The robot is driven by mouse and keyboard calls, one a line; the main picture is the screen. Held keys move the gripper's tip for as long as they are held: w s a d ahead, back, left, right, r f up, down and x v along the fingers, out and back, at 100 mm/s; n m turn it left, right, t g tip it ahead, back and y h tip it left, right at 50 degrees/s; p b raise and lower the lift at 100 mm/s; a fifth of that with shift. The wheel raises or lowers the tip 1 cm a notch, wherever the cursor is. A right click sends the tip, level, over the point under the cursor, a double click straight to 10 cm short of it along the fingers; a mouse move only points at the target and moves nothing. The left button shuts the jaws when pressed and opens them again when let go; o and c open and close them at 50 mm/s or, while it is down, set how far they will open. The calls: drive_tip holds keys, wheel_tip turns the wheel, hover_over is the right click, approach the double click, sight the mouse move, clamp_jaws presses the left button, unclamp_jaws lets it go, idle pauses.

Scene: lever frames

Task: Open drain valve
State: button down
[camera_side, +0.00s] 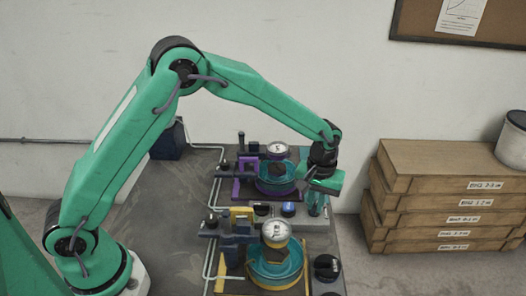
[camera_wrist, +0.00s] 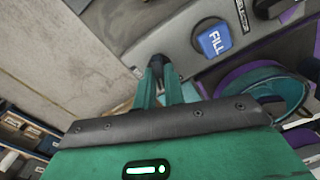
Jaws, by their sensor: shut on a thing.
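My gripper (camera_side: 316,206) points down at the right end of the rear, purple-trimmed rig (camera_side: 236,190). In the wrist view its two teal fingers (camera_wrist: 161,72) are shut on a small dark handle (camera_wrist: 157,61) at the panel's edge. Most of this handle is hidden between the fingers, and I cannot read a label for it. A blue knob marked FILL (camera_wrist: 213,40) sits on the grey panel beside the fingers; it also shows in the side view (camera_side: 288,209). No label reading drain is legible.
A front rig with yellow trim (camera_side: 241,213) and a teal bowl (camera_side: 276,275) stands nearer the camera. A black knob (camera_side: 326,267) is at its right. The rear teal bowl (camera_wrist: 262,84) is close to my gripper. Stacked boxes (camera_side: 440,200) stand right of the table.

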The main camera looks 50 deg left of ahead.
drive_tip(key=m, duration=0.5)
drive_tip(key=shift+m, duration=0.3)
drive_tip(key=m, duration=0.5)
idle(0.4)
drive_tip(key=c, duration=1.5)
unclamp_jaws()
drive_tip(key=shift+r, duration=0.15)
drive_tip(key=shift+r, duration=3.8)
